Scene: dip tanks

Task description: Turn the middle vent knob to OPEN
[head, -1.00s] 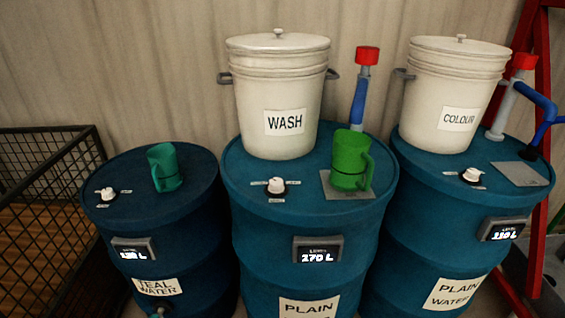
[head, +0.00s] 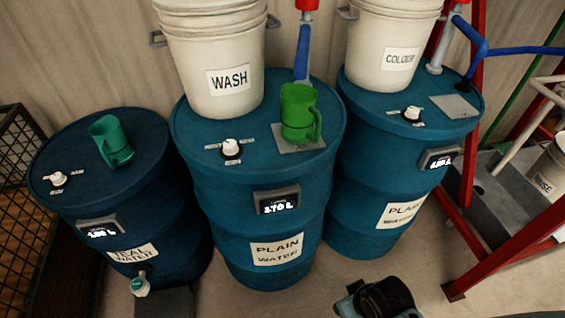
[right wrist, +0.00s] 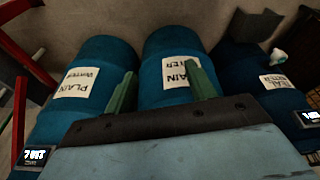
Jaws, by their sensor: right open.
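The middle vent knob (head: 230,148) is a small white knob on a dark base, on top of the middle blue drum (head: 220,195). Small labels flank it, too small to read. Its pointing direction is hard to tell. My right gripper (right wrist: 161,90) is open and empty, its two green fingers apart in the right wrist view, with the drums' sides beyond them. The knob does not show in that view. A dark part of my right arm shows at the bottom of the head view, low in front of the drums. My left gripper is out of view.
A WASH bucket (head: 212,60) and a green jug (head: 298,112) stand behind and right of the knob. The left drum (head: 150,200) and right drum (head: 350,185) carry similar knobs. A red frame (head: 470,200) stands at the right, a wire cage (head: 20,170) at the left.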

